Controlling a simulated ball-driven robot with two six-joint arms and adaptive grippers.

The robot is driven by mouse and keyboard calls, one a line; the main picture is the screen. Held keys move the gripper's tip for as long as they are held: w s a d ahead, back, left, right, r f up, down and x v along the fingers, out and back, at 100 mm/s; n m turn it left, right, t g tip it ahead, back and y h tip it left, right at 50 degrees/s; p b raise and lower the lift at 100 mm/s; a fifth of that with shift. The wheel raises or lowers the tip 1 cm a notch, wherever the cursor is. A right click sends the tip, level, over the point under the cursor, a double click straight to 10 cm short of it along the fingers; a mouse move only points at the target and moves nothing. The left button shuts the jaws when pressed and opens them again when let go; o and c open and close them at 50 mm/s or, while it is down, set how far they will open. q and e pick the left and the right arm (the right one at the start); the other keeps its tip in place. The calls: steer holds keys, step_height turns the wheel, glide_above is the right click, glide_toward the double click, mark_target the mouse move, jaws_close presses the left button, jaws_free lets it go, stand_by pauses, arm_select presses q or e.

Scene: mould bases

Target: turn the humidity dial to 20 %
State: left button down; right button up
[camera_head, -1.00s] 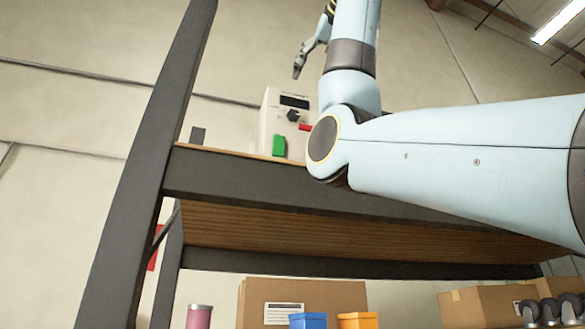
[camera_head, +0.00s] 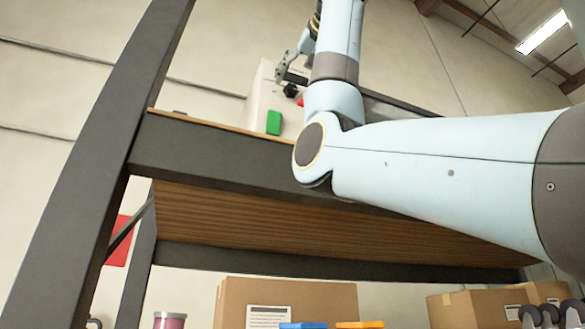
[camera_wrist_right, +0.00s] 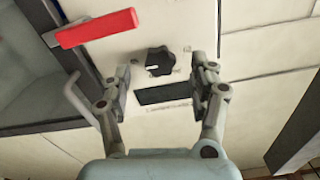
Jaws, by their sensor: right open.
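A pale box-shaped device (camera_head: 262,98) stands on the shelf board in the head view, with a black dial (camera_head: 290,90) on its front. In the right wrist view the dial (camera_wrist_right: 160,61) is a black knob with a pointer, above a dark display strip (camera_wrist_right: 174,93). The scale marks are too small to read. My right gripper (camera_head: 283,72) is close to the device front; in the wrist view it (camera_wrist_right: 163,75) is open, one finger on each side of the dial, with a gap on both sides. My left gripper is not in view.
A red handle (camera_wrist_right: 97,28) sticks out near the dial. A green block (camera_head: 273,122) is at the device's lower front. The dark shelf frame (camera_head: 215,155) runs below my right arm. Cardboard boxes (camera_head: 285,300) are underneath.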

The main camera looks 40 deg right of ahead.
mark_target(292, 89)
steer(key=shift+x, duration=0.9)
steer(key=shift+w+d, duration=0.1)
steer(key=shift+w, duration=0.3)
steer(key=shift+w+d, duration=0.1)
steer(key=shift+w, duration=0.25)
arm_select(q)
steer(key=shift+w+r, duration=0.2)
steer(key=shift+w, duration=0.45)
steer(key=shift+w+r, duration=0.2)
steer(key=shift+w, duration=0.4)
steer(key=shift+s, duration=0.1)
arm_select(e)
steer(key=shift+c, duration=0.4)
steer(key=c, duration=1.1)
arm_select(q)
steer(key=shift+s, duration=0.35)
